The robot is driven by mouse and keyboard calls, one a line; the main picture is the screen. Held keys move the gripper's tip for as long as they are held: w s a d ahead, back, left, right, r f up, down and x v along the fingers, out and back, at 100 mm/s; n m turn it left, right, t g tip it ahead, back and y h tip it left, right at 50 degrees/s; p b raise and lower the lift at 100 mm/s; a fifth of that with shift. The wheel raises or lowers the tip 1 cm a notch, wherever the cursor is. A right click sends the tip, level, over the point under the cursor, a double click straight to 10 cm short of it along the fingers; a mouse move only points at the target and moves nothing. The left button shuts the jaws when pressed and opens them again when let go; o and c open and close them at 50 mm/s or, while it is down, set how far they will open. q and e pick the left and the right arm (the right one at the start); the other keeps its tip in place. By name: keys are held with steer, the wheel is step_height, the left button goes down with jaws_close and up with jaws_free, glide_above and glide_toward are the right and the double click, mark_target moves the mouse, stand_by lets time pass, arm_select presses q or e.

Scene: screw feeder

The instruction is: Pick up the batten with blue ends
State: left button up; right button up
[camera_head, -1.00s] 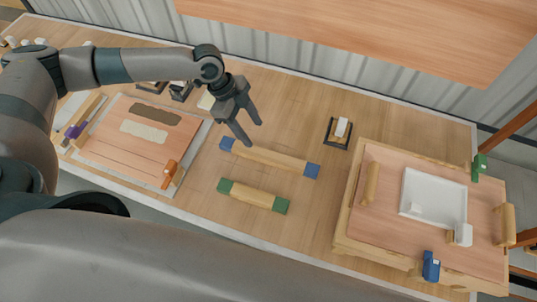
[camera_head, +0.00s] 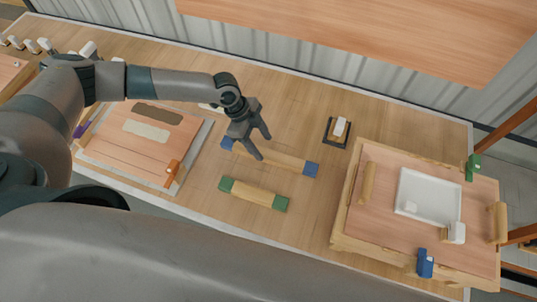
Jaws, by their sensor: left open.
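The batten with blue ends (camera_head: 285,160) lies on the wooden table, slanting down to the right, with a blue block at each end. My left gripper (camera_head: 265,147) is open over the left half of this batten, with its fingers spread and nothing between them. It hides part of the batten near its left blue end. I cannot tell how far above it the fingertips are. A batten with green ends (camera_head: 252,194) lies nearer, roughly parallel to it. My right gripper is not in view.
A wooden board with coloured patches (camera_head: 135,146) lies at left. At right a raised wooden platform (camera_head: 380,215) bears a white tray (camera_head: 428,181) and blue and green clamps. The table between the battens and platform is clear.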

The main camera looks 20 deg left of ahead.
mark_target(268, 154)
arm_select(q)
steer(key=shift+s+d+f+p, duration=0.2)
steer(key=shift+d+f+p, duration=0.05)
steer(key=shift+d+p, duration=0.1)
steer(key=p+x, duration=0.1)
steer(key=x, duration=0.2)
steer(key=shift+s+d, duration=0.1)
steer(key=shift+d+f, duration=0.1)
steer(key=shift+f, duration=0.3)
steer(key=c, duration=1.3)
